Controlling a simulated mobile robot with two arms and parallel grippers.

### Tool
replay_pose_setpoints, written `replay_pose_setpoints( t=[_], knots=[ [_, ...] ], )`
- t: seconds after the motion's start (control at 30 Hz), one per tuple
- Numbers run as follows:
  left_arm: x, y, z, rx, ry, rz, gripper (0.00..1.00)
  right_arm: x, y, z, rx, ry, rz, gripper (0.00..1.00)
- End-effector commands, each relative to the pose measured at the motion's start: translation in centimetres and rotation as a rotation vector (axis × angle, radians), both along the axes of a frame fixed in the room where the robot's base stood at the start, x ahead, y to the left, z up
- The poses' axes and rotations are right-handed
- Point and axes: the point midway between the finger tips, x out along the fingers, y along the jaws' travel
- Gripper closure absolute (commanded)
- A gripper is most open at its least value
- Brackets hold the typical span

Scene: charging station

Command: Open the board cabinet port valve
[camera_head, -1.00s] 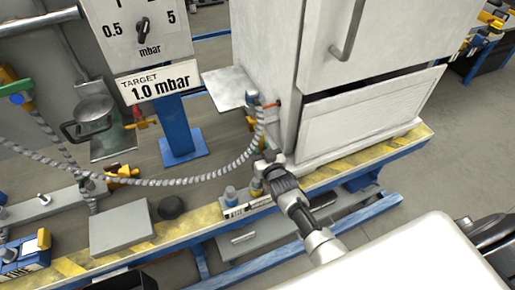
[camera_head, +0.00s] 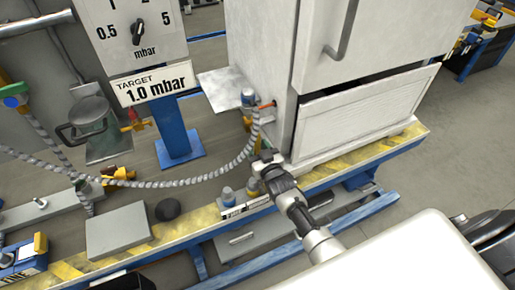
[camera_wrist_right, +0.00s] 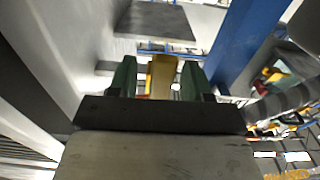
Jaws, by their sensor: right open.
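The white cabinet (camera_head: 266,60) stands on the yellow-edged bench. A fitting with a grey-blue cap (camera_head: 248,98) and a small orange-red lever (camera_head: 267,104) sits on its left side, where the ribbed hose (camera_head: 190,182) ends. A small yellow part (camera_head: 247,123) shows just below that fitting. My right gripper (camera_head: 262,160) is at the cabinet's lower front left corner, below the fitting. In the right wrist view its two green fingers (camera_wrist_right: 160,78) are apart, with a yellow part (camera_wrist_right: 161,75) showing between them. I cannot tell whether they touch it. My left gripper is out of view.
A panel (camera_head: 132,35) with a dial and a "TARGET 1.0 mbar" label stands on a blue post (camera_head: 176,130) left of the cabinet. The hose hangs across the bench to the left.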

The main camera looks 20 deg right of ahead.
Motion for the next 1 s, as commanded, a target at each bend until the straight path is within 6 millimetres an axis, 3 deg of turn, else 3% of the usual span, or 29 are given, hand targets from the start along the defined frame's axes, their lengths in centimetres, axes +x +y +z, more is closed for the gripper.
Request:
replay_pose_setpoints(
  t=[0.23, 0.7, 1.0],
  knots=[
    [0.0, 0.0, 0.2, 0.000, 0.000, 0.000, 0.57, -1.3, 0.0, 0.0, 0.003, 0.000, 0.000, 0.51],
    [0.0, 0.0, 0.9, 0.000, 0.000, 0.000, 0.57, -9.6, -0.3, 0.0, 0.001, 0.002, -0.001, 0.51],
    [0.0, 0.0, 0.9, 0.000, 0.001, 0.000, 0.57, -10.8, -0.4, 0.0, 0.000, -0.001, -0.001, 0.51]
  ],
)
